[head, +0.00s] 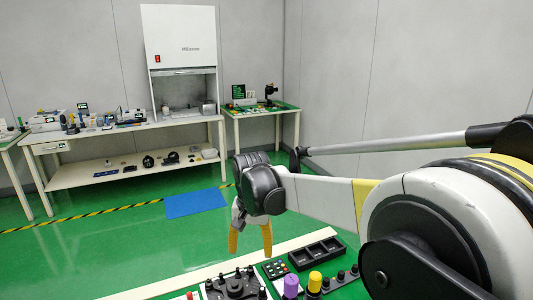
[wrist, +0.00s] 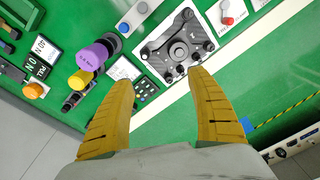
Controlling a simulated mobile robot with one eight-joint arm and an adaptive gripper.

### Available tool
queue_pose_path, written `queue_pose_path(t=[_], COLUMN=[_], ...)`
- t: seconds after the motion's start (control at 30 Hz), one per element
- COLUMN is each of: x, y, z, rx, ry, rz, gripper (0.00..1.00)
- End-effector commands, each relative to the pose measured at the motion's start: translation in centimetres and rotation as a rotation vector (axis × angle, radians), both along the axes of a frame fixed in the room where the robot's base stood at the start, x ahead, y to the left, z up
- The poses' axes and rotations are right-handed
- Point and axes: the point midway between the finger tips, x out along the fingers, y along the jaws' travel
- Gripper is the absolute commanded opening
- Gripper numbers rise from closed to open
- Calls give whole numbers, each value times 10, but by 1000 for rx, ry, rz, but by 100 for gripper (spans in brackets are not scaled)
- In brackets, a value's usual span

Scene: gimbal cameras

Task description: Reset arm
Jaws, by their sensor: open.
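Beyond the fingertips is a black device on a square plate (wrist: 180,48). My arm reaches in from the right side of the head view, with the wrist bent downward.
On the near table stand a purple knob (head: 291,286), a yellow knob (head: 315,281), a keypad (head: 275,270) and a black tray (head: 316,254). A white bench (head: 130,128) with a fume hood (head: 181,40) stands at the back. A blue mat (head: 195,203) lies on open green floor.

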Motion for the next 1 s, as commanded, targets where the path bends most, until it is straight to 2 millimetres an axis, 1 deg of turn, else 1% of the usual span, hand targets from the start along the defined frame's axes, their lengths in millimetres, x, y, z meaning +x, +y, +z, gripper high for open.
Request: queue_pose_path(t=[0.03,0.2,0.3,0.47,0.57,0.7,0.8,0.9,1.0], x=[-9,-39,-60,-97,-123,-158,-183,-205,-220], y=[-18,-69,-97,-138,-161,-190,-208,-222,-232], z=[13,47,60,74,77,74,67,58,49], rx=[7,25,30,29,22,7,-10,-27,-44], ry=[-24,-109,-160,-245,-297,-370,-421,-468,-504], rz=[-1,12,19,30,35,44,51,56,60], gripper=[67,67,67,67,67,67,67,67,67])
